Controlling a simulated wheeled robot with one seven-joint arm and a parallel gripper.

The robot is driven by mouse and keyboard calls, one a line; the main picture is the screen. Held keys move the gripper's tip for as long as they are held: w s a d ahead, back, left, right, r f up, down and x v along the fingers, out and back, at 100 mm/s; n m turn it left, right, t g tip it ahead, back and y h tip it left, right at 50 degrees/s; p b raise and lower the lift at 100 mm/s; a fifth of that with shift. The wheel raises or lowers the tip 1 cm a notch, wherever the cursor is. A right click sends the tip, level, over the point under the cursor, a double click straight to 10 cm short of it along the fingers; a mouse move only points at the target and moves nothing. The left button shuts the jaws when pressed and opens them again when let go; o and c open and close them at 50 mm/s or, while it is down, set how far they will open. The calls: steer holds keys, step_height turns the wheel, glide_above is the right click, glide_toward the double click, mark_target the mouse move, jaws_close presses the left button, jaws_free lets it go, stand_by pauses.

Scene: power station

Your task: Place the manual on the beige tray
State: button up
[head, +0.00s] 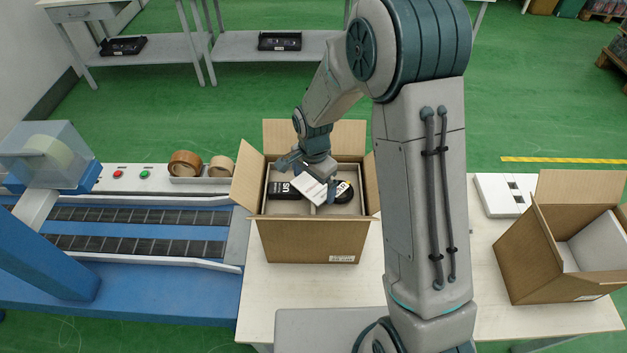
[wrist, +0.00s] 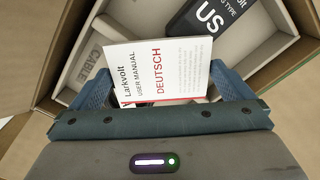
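The manual (wrist: 150,68) is a white booklet with red "DEUTSCH" print. It spans the space between the two fingers of my gripper (wrist: 160,88), which is shut on it. In the head view the manual (head: 309,189) is tilted, in front of the beige tray (head: 286,209) inside an open cardboard box. The tray's compartments also show in the wrist view (wrist: 262,72). A black item marked "US" (head: 284,190) lies in the tray's left part, and a round black item (head: 344,192) in its right part. My gripper and the manual hide the tray's middle.
The open cardboard box (head: 312,242) has raised flaps around the tray. A second open box (head: 540,255) stands at the right of the table. Tape rolls (head: 185,164) and a blue conveyor machine (head: 130,270) are at the left. A white device (head: 500,195) lies behind the second box.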

mark_target(313, 186)
step_height(313, 186, up, 12)
steer(key=s+d+r+n+t, duration=0.1)
steer(key=s+d+r+n, duration=0.3)
steer(key=s+d, duration=0.3)
steer(key=s+d+r+n+t, duration=0.2)
steer(key=s+d+r+n, duration=0.2)
steer(key=s+d, duration=0.3)
steer(key=shift+s+r+n, duration=0.35)
steer(key=shift+s+n, duration=0.35)
steer(key=shift+s, duration=1.8)
steer(key=shift+a, duration=0.1)
